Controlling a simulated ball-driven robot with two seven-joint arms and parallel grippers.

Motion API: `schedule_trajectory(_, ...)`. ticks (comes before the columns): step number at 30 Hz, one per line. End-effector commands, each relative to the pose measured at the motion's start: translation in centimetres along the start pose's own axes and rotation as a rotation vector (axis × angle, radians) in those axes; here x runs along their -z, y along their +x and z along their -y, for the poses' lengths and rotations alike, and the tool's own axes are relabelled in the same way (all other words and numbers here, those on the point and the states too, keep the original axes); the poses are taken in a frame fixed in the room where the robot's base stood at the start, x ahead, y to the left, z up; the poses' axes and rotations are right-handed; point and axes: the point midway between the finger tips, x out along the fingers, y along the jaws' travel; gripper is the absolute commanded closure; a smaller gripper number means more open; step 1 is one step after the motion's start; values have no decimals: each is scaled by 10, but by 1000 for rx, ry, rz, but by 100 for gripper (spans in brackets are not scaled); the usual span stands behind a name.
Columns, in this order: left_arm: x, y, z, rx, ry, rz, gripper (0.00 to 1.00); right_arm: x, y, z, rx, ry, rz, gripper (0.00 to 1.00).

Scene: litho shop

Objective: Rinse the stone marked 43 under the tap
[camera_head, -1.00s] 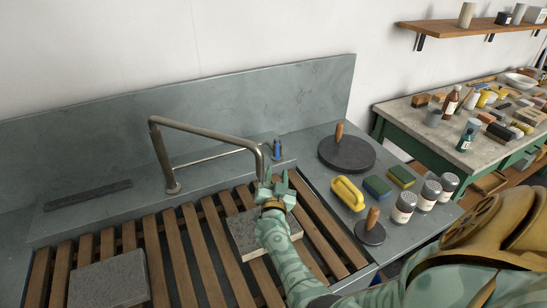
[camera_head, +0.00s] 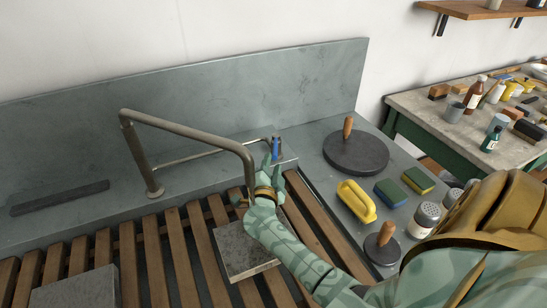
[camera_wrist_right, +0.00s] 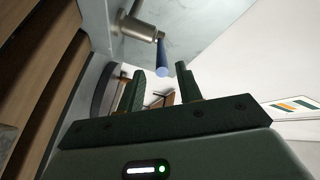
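A grey stone slab (camera_head: 236,247) lies on the wooden slats beneath the tap's outlet, partly behind my right forearm. A second grey slab (camera_head: 82,291) lies at the lower left, cut by the picture edge. I can read no number on either. The metal tap (camera_head: 190,132) arches over the slats, and no water shows. Its blue lever (camera_head: 276,148) stands at the back; it also shows in the right wrist view (camera_wrist_right: 162,58). My right gripper (camera_head: 271,166) is open and empty, with the lever just beyond its fingertips, between them in the wrist view. My left gripper is out of view.
Right of the slats, the counter holds a dark round disc with a wooden handle (camera_head: 356,152), a yellow-handled brush (camera_head: 356,200), two sponges (camera_head: 390,191), a smaller handled disc (camera_head: 382,247) and shaker tins (camera_head: 424,219). A cluttered workbench (camera_head: 425,106) stands behind. A dark bar (camera_head: 60,197) lies on the ledge.

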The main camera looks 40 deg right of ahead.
Motion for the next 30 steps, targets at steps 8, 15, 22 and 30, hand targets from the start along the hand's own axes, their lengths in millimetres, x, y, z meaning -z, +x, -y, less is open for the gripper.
schedule_trajectory(8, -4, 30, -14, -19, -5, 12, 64, -2, 52, -3, 1, -2, -1, 65)
schedule_trajectory(15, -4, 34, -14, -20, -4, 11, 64, 0, 64, 0, 0, 1, 0, 65)
schedule_trajectory(22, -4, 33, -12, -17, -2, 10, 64, 0, 64, 1, 0, 0, 0, 76)
schedule_trajectory(30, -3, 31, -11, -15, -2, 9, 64, 1, 64, 1, 4, -1, 4, 100)
